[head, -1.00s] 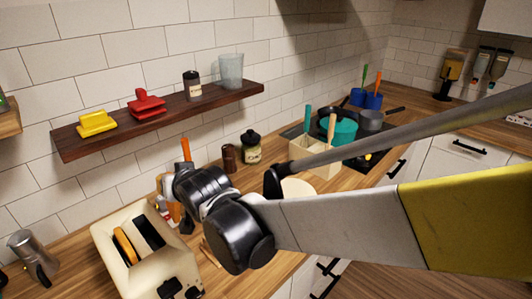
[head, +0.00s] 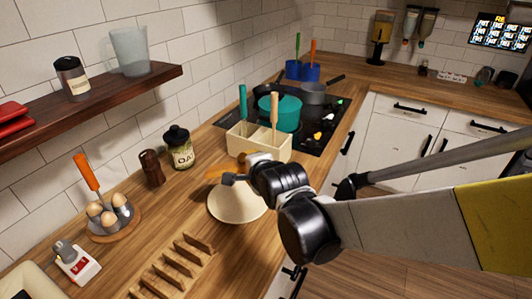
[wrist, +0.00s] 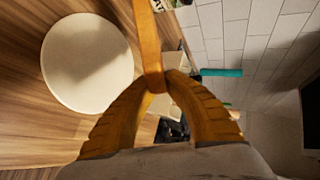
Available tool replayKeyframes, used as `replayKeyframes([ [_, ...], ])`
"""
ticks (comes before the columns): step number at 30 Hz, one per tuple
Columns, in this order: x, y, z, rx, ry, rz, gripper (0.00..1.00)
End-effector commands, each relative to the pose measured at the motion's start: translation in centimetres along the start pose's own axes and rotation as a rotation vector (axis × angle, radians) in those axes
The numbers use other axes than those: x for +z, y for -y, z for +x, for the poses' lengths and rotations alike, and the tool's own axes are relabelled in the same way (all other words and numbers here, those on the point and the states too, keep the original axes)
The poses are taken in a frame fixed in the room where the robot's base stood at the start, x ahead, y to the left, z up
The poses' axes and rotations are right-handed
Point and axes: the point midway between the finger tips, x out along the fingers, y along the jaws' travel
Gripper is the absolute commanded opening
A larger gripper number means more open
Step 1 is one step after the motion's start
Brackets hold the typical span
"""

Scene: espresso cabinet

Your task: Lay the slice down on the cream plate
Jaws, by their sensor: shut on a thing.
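The cream plate (head: 238,207) lies flat and bare on the wooden counter; it also shows in the wrist view (wrist: 87,63). My gripper (wrist: 156,88) is shut on the slice (wrist: 149,42), a thin golden-brown piece seen edge-on between the ridged orange fingers. In the head view my gripper (head: 224,174) appears over the back part of the plate. The slice there is small and hard to tell from the fingers. It looks held on edge and clear of the plate, but the exact height cannot be told.
A cream utensil box (head: 258,143) stands behind the plate, with an oat jar (head: 179,148) and brown mill (head: 152,168) to the left. A wooden rack (head: 178,265) lies in front on the left. A teal pot (head: 280,108) sits on the hob.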

Motion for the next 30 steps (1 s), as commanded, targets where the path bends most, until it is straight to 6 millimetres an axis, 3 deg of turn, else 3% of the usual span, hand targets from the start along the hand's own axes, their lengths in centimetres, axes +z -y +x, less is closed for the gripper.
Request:
replayKeyframes([
  [8,0.0,-1.4,0.8,-0.005,-0.003,0.015,0.00],
  [24,0.1,-8.4,4.6,-0.004,-0.003,0.014,0.00],
  [30,0.1,-9.0,4.9,-0.004,-0.003,0.014,0.00],
])
